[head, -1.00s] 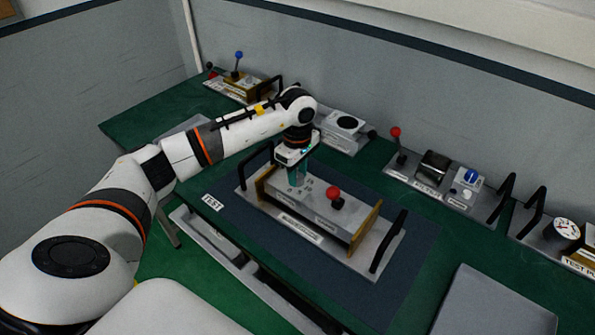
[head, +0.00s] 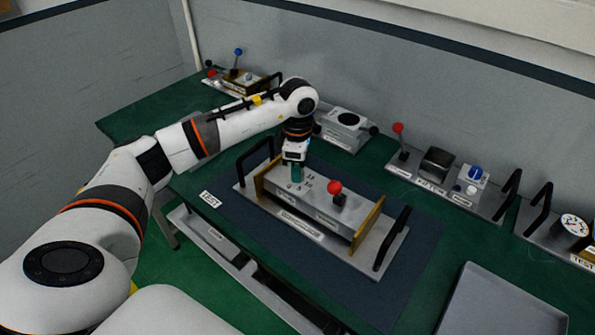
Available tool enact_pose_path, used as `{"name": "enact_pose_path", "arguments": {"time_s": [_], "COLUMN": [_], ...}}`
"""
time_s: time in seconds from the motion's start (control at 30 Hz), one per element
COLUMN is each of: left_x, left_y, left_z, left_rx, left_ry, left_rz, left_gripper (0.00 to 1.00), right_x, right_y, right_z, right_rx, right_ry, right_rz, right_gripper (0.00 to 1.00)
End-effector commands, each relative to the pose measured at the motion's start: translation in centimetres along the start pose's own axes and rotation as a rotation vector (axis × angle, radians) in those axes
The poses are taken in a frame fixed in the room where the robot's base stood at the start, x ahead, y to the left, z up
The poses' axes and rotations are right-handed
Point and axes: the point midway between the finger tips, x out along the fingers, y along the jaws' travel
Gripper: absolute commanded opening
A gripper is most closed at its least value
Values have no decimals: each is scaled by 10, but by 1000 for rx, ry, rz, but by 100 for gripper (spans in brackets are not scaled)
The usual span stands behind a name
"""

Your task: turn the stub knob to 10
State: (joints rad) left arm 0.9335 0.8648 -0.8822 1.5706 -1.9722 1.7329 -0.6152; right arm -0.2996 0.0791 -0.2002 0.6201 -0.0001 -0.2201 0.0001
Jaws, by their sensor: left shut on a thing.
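My left gripper (head: 296,174) points down at the left part of the grey panel unit (head: 321,211) on the dark mat. Its fingers are shut on the stub knob, which the fingers hide. Small scale marks show on the panel face beside the fingers, too small to read surely. A red ball lever (head: 334,188) stands on the same panel, to the right of my gripper and apart from it. My right gripper is not in view.
The unit has black handles (head: 391,240) at both ends. The dark mat (head: 350,290) is bare in front. Behind stand a grey box with a round black top (head: 347,122) and a row of controls (head: 437,165). A grey tray (head: 500,305) lies front right.

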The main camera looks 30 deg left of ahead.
Motion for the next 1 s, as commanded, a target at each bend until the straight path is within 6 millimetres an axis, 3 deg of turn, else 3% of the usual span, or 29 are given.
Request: {"name": "enact_pose_path", "arguments": {"time_s": [0.4, 1.0], "left_x": [1, -1], "left_y": [-1, -1], "left_z": [0, 0], "left_rx": [-395, -913], "left_ry": [1, 2], "left_rz": [-3, -3], "left_gripper": [7, 7], "right_x": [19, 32], "right_y": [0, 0], "right_z": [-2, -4], "right_rx": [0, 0], "right_ry": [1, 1], "right_rz": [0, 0], "right_gripper": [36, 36]}}
